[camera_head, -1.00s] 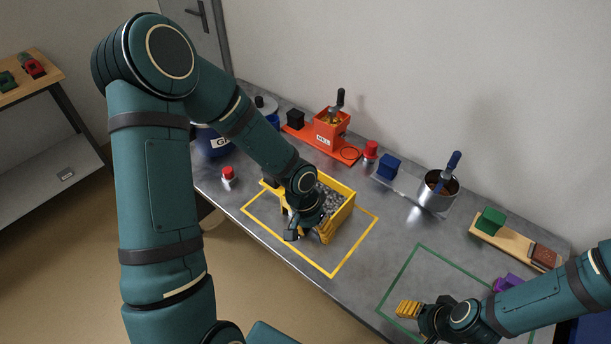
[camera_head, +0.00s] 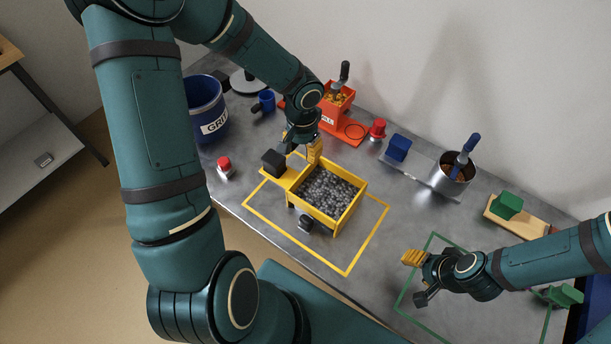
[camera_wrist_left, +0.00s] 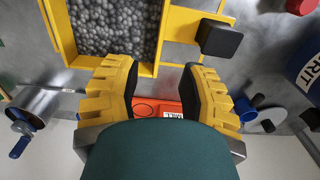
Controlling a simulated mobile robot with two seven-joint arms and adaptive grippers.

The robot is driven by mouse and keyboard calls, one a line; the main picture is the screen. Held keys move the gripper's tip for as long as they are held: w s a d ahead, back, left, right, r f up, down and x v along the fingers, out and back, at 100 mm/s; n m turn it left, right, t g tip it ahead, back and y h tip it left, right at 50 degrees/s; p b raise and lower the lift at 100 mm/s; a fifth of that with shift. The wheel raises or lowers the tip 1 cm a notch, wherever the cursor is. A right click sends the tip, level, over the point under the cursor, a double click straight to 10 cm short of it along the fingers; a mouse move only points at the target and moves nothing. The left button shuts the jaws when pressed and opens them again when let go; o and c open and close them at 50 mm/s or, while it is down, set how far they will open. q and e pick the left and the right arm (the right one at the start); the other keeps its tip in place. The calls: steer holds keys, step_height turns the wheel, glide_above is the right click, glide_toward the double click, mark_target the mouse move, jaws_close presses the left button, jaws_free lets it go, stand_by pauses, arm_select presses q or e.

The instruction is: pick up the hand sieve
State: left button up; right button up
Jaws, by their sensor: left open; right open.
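I cannot tell for sure which thing is the hand sieve. A yellow open box (camera_head: 347,219) full of grey beads, with a black block (camera_head: 274,162) on its left end, stands inside a yellow outline. A steel pot (camera_head: 449,181) with a blue-handled tool (camera_head: 466,150) stands further right. My left gripper (camera_head: 303,150) is at the back edge of the yellow box, open and empty; the left wrist view shows its two yellow fingers (camera_wrist_left: 162,85) apart, with the box (camera_wrist_left: 150,69) beyond their tips. My right gripper (camera_head: 414,277) is open and empty over the green outline.
An orange mill (camera_head: 335,114) stands behind my left gripper. A blue grit bin (camera_head: 207,103), a blue cup (camera_head: 266,100) and a red-topped button (camera_head: 224,165) are left. A blue block (camera_head: 398,147) and a green block (camera_head: 507,204) are right. The table between the outlines is clear.

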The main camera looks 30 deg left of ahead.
mark_target(303, 172)
arm_select(q)
step_height(303, 172, down, 7)
steer(key=shift+f+b, duration=0.2)
steer(key=shift+b, duration=0.4)
arm_select(e)
steer(key=shift+f, duration=0.8)
arm_select(q)
steer(key=shift+w+a+f, duration=0.1)
steer(key=shift+w+f, duration=0.05)
steer(key=shift+f, duration=2.75)
arm_select(e)
steer(key=shift+f, duration=0.25)
arm_select(q)
jaws_close()
